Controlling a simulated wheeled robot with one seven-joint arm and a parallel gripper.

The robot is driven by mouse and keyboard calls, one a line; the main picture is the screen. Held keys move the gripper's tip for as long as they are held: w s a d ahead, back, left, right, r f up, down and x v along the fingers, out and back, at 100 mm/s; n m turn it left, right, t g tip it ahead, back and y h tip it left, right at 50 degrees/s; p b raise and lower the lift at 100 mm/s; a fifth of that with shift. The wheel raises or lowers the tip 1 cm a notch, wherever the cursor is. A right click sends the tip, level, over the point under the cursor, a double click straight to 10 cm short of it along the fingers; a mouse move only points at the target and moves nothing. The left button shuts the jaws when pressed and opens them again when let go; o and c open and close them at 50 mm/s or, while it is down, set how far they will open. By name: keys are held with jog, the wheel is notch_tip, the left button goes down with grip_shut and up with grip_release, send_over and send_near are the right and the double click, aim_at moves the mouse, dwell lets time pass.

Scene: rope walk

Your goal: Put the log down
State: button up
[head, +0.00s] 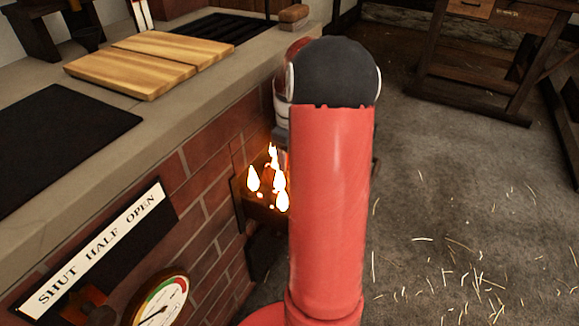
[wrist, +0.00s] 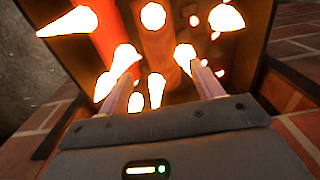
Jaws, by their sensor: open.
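In the wrist view my gripper (wrist: 160,72) is open, its two fingers apart and pointing into a glowing firebox. A brown-orange, log-like piece (wrist: 157,40) lies beyond and between the fingertips, lit by the fire. I cannot tell if a finger touches it. Bright flames (wrist: 152,15) surround the fingers and partly cover it. In the head view the firebox (head: 262,208) is a lit opening in the brick wall with flames inside. My red arm hides my gripper and the log there.
The brick hearth (head: 190,190) has a stone top with wooden boards (head: 150,62) and a dark plate (head: 60,140). A lettered sign (head: 100,245) and a dial gauge (head: 160,305) are on its front. A wooden table (head: 480,75) stands at the back right. The straw-strewn floor between is open.

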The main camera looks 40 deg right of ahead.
notch_tip(320, 180, up, 3)
jog(key=shift+f, duration=0.1)
dwell(0.6)
